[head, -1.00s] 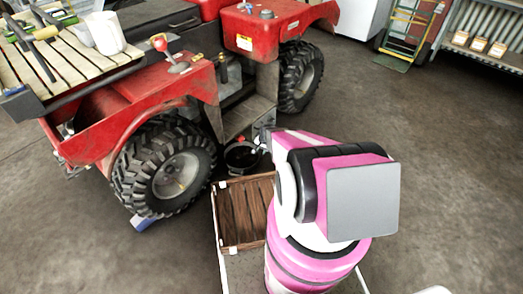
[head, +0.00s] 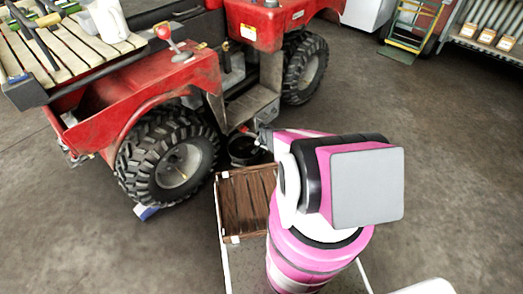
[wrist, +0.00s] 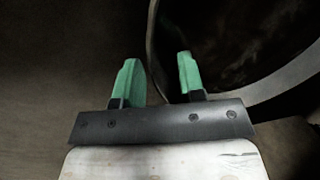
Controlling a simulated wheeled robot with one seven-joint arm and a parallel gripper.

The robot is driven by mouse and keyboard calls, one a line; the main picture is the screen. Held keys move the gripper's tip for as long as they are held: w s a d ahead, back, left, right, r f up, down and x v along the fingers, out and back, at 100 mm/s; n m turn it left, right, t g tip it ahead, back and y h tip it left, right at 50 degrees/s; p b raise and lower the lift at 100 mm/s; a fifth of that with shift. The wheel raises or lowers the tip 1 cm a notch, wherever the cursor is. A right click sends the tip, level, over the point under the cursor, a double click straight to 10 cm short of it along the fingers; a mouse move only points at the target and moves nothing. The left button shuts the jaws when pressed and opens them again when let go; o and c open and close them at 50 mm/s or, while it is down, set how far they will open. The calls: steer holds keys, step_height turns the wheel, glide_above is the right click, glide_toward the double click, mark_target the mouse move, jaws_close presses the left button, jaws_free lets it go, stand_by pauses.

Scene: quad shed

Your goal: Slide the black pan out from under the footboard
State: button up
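The black pan (head: 242,152) sits on the floor beside the red quad's footboard (head: 252,105), behind the front wheel; part of it is hidden by my arm and the footboard. In the wrist view the pan's dark inside and pale curved rim (wrist: 285,92) fill the upper right. My gripper (wrist: 158,80) is open with its two green fingers apart. The rim's left side runs between the fingers, the right finger over the pan's inside and the left finger outside it. I cannot tell if either finger touches the rim.
The quad's front tyre (head: 168,160) stands left of the pan, with a blue chock (head: 146,212) at its base. A brown slatted wooden crate (head: 246,203) is close in front of the pan. Open concrete floor lies to the right.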

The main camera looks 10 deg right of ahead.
jaws_close()
stand_by(1.3)
